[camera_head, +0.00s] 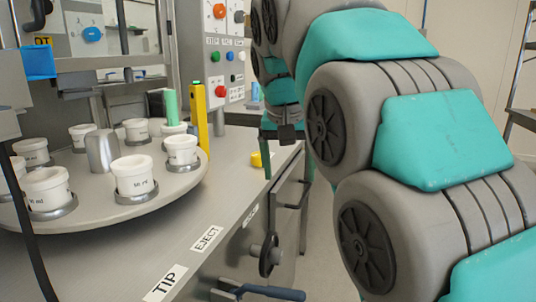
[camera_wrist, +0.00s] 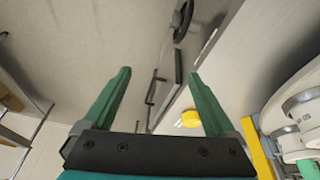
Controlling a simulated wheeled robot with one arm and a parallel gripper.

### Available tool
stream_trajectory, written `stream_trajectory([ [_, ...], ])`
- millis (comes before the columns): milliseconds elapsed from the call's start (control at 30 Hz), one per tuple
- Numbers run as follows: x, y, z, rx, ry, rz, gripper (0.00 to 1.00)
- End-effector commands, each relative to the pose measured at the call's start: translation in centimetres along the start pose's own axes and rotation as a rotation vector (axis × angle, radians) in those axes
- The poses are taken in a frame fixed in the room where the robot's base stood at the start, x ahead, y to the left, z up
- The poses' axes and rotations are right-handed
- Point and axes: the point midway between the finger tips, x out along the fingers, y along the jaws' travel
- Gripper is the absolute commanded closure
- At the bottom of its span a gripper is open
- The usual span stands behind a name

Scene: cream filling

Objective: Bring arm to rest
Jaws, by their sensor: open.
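My gripper (camera_wrist: 160,75) shows in the wrist view with its two green fingers well apart and nothing between them. In the head view its dark body and green fingers are partly seen beyond the front edge of the machine, below the button panel. My arm, grey with teal pads, fills the right side of the head view and hides part of the room behind it.
A round turntable (camera_head: 105,200) carries several white cups, one a white cup (camera_head: 133,174) near its front. A yellow post (camera_head: 199,118) stands at its right edge. A yellow knob (camera_head: 256,159) lies on the machine top. A handwheel (camera_head: 269,254) and a blue-handled lever (camera_head: 262,291) stick out in front.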

Motion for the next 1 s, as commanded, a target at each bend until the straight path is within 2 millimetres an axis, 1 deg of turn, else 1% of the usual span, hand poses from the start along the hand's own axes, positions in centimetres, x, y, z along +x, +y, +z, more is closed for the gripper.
stream_trajectory([
  [167,1.8,2.3,2.2,-0.015,-0.044,0.013,0.09],
  [267,3.5,4.0,4.4,-0.029,-0.088,0.022,0.09],
  [367,5.3,5.9,7.2,-0.045,-0.131,0.026,0.09],
  [500,7.8,8.3,11.5,-0.068,-0.194,0.026,0.09],
  [667,10.8,10.6,17.2,-0.091,-0.269,0.016,0.09],
  [700,11.6,11.1,18.8,-0.097,-0.290,0.013,0.09],
  [800,13.3,12.2,22.7,-0.110,-0.332,0.002,0.09],
  [867,14.3,12.8,25.3,-0.119,-0.360,-0.006,0.09],
  [900,14.9,13.2,27.0,-0.123,-0.379,-0.012,0.09],
  [967,15.9,13.6,29.3,-0.131,-0.401,-0.021,0.09],
  [1000,16.4,13.8,30.9,-0.135,-0.418,-0.027,0.09],
])
